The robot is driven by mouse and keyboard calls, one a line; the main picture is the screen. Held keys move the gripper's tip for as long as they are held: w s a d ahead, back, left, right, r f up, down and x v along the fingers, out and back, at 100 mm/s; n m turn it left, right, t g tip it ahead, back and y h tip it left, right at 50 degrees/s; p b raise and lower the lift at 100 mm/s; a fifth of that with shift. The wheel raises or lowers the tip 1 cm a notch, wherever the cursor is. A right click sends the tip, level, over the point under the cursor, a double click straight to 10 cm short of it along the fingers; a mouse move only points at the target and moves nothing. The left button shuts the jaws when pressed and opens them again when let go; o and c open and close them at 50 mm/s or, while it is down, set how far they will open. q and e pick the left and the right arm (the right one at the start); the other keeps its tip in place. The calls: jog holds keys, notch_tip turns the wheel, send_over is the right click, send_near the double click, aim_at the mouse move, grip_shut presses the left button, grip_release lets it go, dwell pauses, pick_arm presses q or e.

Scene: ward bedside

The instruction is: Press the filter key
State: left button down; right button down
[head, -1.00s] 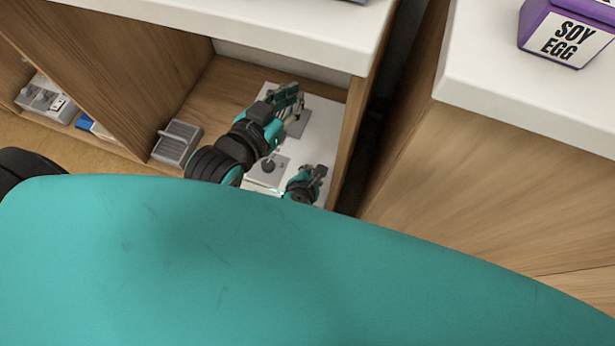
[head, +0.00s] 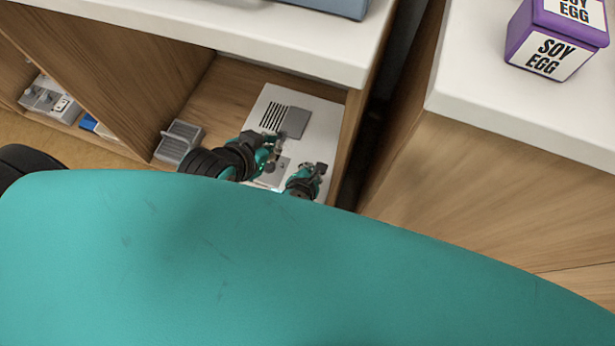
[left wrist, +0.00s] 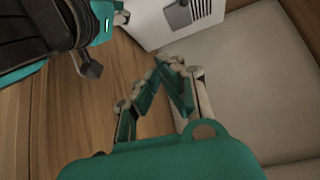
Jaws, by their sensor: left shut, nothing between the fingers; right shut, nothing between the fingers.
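A white panel-like device (head: 317,112) lies inside the lower shelf in the head view. It has a row of dark vent slots (head: 271,117) beside a grey square part (head: 294,122). A second grey plate (head: 278,178) nearer me is partly covered by my left gripper. No key marked as filter can be read. My left gripper (head: 272,146) is shut and empty over the device, just below the grey square in the picture. My right gripper (head: 319,170) is shut and empty near the device's right edge. In the left wrist view the left fingers (left wrist: 170,64) point toward the device (left wrist: 150,22).
A grey slotted box (head: 178,141) stands left of the device. Wooden shelf walls and a white top (head: 300,45) enclose the space. A purple SOY EGG box (head: 555,40) stands on the right-hand unit. My teal body covers the foreground.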

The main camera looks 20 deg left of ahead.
jog(key=shift+r, duration=0.25)
jog(key=shift+r+p, duration=0.75)
jog(key=shift+p, duration=0.3)
pick_arm(q)
jog(key=s+a+f+g+y, duration=0.1)
jog(key=s+g, duration=0.3)
jog(key=s, duration=0.4)
jog(key=shift+s+a+f+g, duration=0.2)
jog(key=shift+a+f+g, duration=0.2)
jog(key=shift+a+f, duration=0.4)
